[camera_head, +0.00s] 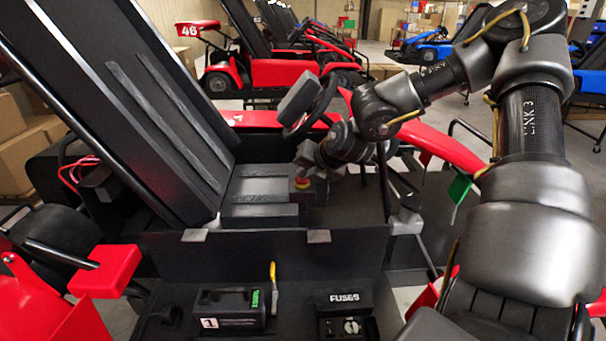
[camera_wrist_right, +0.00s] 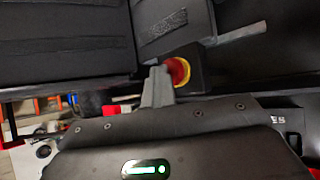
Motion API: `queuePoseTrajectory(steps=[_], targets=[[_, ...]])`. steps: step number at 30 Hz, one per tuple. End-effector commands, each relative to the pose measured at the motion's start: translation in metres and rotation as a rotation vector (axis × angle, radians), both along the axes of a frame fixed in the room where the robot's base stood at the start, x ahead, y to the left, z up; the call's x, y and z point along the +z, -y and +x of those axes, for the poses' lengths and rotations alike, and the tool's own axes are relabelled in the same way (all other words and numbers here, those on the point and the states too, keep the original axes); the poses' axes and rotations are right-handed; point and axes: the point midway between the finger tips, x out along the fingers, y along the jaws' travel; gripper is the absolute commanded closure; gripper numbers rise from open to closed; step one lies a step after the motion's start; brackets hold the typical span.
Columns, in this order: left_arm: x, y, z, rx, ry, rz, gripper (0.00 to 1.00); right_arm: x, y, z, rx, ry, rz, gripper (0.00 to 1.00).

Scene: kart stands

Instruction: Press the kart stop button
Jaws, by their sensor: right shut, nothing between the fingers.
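The kart stop button is a red mushroom head on a yellow ring (camera_head: 301,183), set on a dark box beside the kart seat. In the right wrist view the red button (camera_wrist_right: 177,71) shows close behind the fingers, partly covered by them. My right gripper (camera_head: 305,158) reaches over the kart from the right, near and above the button. In the right wrist view its grey fingers (camera_wrist_right: 157,84) are shut and empty, just left of the button. I cannot tell whether they touch it. My left gripper is not in view.
A steering wheel (camera_head: 312,105) stands just behind my right gripper. The tall black seat back (camera_head: 140,100) rises on the left. A battery box (camera_head: 230,307) and a fuse box (camera_head: 345,312) sit in front. Other karts (camera_head: 275,72) stand behind.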

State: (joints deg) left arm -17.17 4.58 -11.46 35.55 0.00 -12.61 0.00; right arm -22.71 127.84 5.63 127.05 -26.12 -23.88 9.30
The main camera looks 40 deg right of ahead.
Motion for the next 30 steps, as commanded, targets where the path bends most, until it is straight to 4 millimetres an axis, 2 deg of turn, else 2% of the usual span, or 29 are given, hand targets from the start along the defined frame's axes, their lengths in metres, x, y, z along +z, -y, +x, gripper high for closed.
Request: queuePoseTrajectory(steps=[1,7,17,23,30], targets=[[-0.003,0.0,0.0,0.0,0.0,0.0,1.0,-0.015,0.001,-0.008,0.001,-0.037,0.003,1.0],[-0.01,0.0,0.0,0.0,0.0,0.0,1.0,-0.016,0.004,-0.006,-0.001,-0.037,0.002,1.0],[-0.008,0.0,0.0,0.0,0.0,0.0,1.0,-0.012,0.004,-0.006,-0.001,-0.037,0.002,1.0],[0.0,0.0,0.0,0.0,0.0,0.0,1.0,0.004,0.005,-0.006,-0.001,-0.035,0.002,1.0],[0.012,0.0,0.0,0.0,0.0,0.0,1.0,0.035,0.005,-0.004,-0.003,-0.025,0.0,1.0]])
